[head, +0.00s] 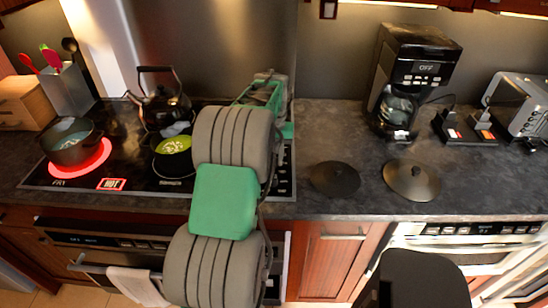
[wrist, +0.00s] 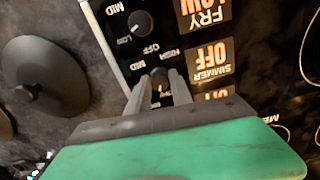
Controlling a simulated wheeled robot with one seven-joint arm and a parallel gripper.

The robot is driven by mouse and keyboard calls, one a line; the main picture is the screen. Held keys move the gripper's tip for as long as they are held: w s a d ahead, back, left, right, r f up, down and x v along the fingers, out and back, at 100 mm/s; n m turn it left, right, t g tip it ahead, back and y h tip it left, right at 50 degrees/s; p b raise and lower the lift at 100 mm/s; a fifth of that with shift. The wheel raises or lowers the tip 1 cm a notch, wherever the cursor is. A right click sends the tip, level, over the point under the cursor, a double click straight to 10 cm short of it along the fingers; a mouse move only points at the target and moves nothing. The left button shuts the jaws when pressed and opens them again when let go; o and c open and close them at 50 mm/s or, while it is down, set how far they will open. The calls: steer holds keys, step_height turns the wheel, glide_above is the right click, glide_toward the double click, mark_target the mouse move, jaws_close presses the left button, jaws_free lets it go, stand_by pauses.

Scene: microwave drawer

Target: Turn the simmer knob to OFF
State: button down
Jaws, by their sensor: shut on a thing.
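The simmer knob (wrist: 159,88) is a small dark dial on the black control strip in the wrist view. My gripper (wrist: 160,84) has its two grey fingers on either side of this knob and is shut on it. The fingers partly cover the knob and the marks around it, so its pointer is hard to read. Beside it, a display label (wrist: 209,61) reads "SIMMER OFF", upside down in this view. In the head view my arm covers the knob at the stove's right edge, and the fingertips are hidden.
Another knob (wrist: 140,23) sits farther along the strip, beside a "FRY LOW" label (wrist: 205,15). A pot (head: 70,143) stands on a glowing red burner at left. A kettle (head: 163,108) and a second pot (head: 173,158) stand nearby. Two dark lids (head: 412,180) lie right of the stove.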

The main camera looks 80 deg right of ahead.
steer(key=shift+n, duration=1.9)
steer(key=shift+r, duration=0.1)
steer(key=c, duration=1.1)
jaws_free()
steer(key=shift+c, duration=0.2)
step_height(320, 180, up, 8)
steer(key=shift+f+b, duration=0.15)
steer(key=shift+b, duration=0.35)
